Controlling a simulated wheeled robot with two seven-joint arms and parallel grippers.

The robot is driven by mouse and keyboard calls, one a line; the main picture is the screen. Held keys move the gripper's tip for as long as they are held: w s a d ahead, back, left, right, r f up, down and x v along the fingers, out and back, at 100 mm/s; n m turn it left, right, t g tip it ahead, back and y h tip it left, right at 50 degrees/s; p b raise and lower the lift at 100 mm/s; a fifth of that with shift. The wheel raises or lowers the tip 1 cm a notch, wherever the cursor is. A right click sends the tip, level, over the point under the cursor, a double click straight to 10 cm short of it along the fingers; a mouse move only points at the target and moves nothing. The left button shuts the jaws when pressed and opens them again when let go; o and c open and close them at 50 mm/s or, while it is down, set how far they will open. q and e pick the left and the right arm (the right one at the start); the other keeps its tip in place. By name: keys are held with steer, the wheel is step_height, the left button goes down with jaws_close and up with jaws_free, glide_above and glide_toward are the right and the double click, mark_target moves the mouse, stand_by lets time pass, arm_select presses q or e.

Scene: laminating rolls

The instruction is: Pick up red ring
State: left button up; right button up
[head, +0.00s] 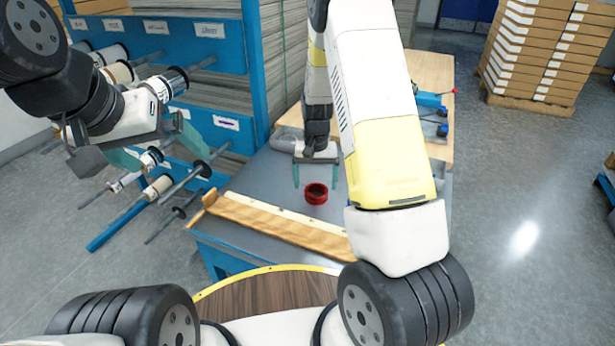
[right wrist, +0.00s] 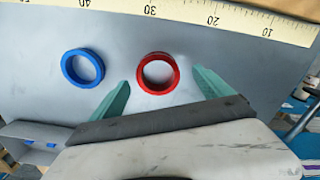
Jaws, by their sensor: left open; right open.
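The red ring (head: 316,193) lies on the grey table top, in front of my right gripper (head: 315,180). In the right wrist view the red ring (right wrist: 158,73) shows just beyond and between the two green fingertips (right wrist: 164,85). The right gripper is open and empty, with a finger toward each side of the ring. It does not visibly touch the ring. My left gripper (head: 152,150) is open and empty, off to the left in front of the roll rack, away from the ring.
A blue ring (right wrist: 83,68) lies left of the red one in the right wrist view. A measuring tape strip (right wrist: 190,10) and wooden strip (head: 270,222) border the table's near edge. The blue rack (head: 200,55) with rolls on rods stands at left. Stacked boxes (head: 540,50) stand back right.

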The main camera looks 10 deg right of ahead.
mark_target(316, 189)
steer(key=f, duration=0.3)
steer(key=shift+d+f, duration=0.25)
steer(key=shift+f, duration=0.1)
steer(key=shift+w, duration=0.1)
steer(key=c, duration=1.6)
steer(key=shift+r, duration=0.1)
